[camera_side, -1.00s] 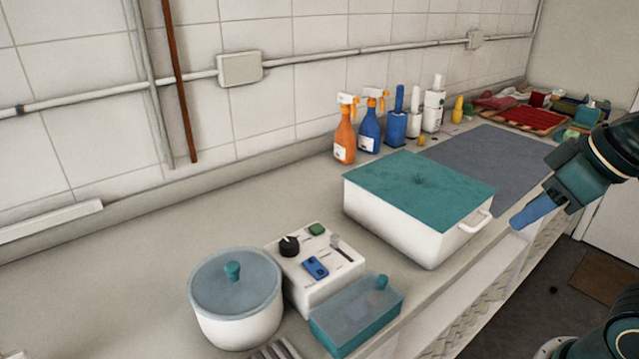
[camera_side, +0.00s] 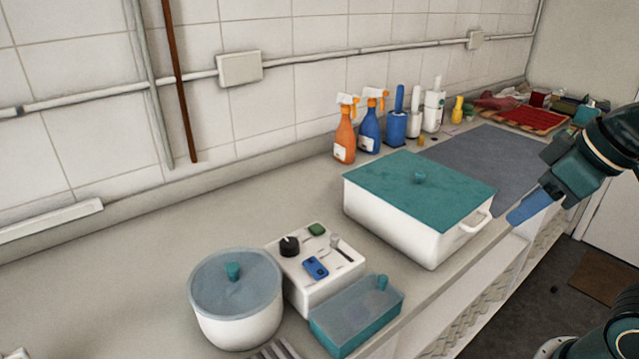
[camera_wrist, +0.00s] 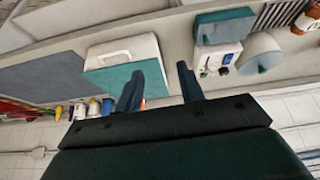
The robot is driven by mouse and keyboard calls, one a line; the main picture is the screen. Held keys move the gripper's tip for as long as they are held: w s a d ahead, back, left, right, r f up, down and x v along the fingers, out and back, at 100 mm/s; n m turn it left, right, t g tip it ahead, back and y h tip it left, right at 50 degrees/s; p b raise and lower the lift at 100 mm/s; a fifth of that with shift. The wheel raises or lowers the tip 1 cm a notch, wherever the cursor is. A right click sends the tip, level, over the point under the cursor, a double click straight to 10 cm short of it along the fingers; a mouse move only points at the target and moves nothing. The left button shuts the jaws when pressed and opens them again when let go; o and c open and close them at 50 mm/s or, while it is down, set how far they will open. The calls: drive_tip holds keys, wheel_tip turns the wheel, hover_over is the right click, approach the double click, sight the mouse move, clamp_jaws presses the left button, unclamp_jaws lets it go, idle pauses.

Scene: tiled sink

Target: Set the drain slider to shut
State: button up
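A white control box (camera_side: 318,283) stands on the counter between a round pot and a teal-based container. Its top carries a blue slider-like part (camera_side: 316,267), a black knob (camera_side: 289,246), a green button (camera_side: 317,229) and a grey lever (camera_side: 342,247). I cannot tell from labels which part is the drain slider, nor its setting. In the wrist view the box (camera_wrist: 219,56) is small and upper right, beyond my fingers. My gripper (camera_side: 530,206) is at the right, beyond the counter's front edge and well away from the box. In the wrist view my gripper (camera_wrist: 160,84) has its fingers apart, with nothing between them.
A large white bin with a teal lid (camera_side: 420,190) stands between my gripper and the box. The lidded round pot (camera_side: 235,300) and teal container (camera_side: 355,318) flank the box closely. Spray bottles (camera_side: 345,135) stand along the wall.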

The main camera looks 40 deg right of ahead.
drive_tip(key=w+a+r+n+g, duration=0.1)
drive_tip(key=w+a+r+n, duration=0.1)
drive_tip(key=w+r+n, duration=0.3)
drive_tip(key=n+g, duration=0.4)
drive_tip(key=n, duration=0.8)
hover_over(335, 236)
wheel_tip(335, 236, down, 5)
drive_tip(key=shift+r, duration=0.2)
drive_tip(key=shift+f, duration=0.1)
wheel_tip(335, 236, down, 14)
drive_tip(key=shift+r, duration=0.2)
clamp_jaws()
